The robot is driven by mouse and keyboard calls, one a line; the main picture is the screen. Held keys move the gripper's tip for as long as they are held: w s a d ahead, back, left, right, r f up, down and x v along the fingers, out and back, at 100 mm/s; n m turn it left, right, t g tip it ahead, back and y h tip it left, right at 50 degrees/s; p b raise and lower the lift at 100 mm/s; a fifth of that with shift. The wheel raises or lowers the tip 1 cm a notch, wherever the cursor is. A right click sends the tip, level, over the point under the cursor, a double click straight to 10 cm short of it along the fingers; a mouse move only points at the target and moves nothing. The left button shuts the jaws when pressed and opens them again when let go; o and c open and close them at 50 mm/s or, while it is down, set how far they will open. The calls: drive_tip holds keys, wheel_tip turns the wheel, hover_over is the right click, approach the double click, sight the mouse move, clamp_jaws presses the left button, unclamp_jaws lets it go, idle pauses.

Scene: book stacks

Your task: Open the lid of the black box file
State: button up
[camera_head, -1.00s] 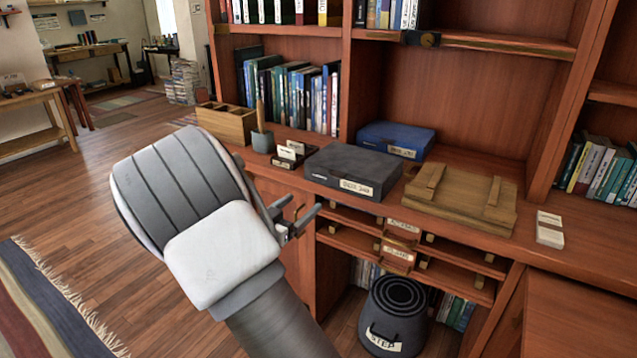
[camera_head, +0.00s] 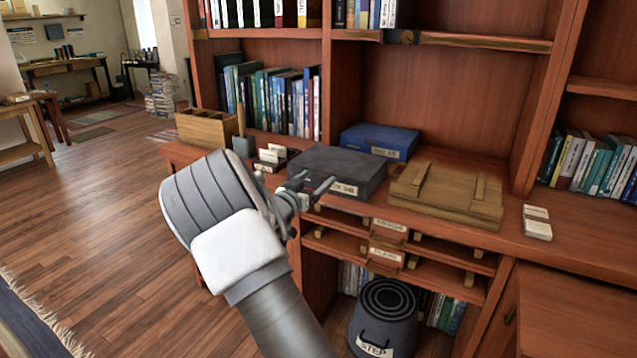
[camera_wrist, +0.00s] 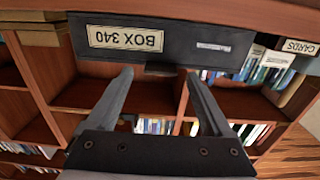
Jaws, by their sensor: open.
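The black box file (camera_head: 345,162) lies flat on the wooden counter with its lid down. Its front label faces me. In the wrist view the box file (camera_wrist: 195,42) appears upside down with the label "BOX 340" and a small pale strip on its front. My gripper (camera_head: 318,184) is open and empty in front of the box's front face, near its left part. In the wrist view my gripper's two fingers (camera_wrist: 158,76) point at the front edge, either side of a small dark tab. I cannot tell whether they touch the box.
A blue box (camera_head: 378,142) sits behind it, and a wooden board with battens (camera_head: 447,200) lies to the right. A card holder (camera_head: 268,160), a pot (camera_head: 243,147) and a wooden organizer (camera_head: 206,130) stand left. Slotted shelves are below, with a dark step stool (camera_head: 383,325) on the floor.

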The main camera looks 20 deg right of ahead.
drive_tip(key=shift+x, duration=1.05)
drive_tip(key=shift+a, duration=0.1)
clamp_jaws()
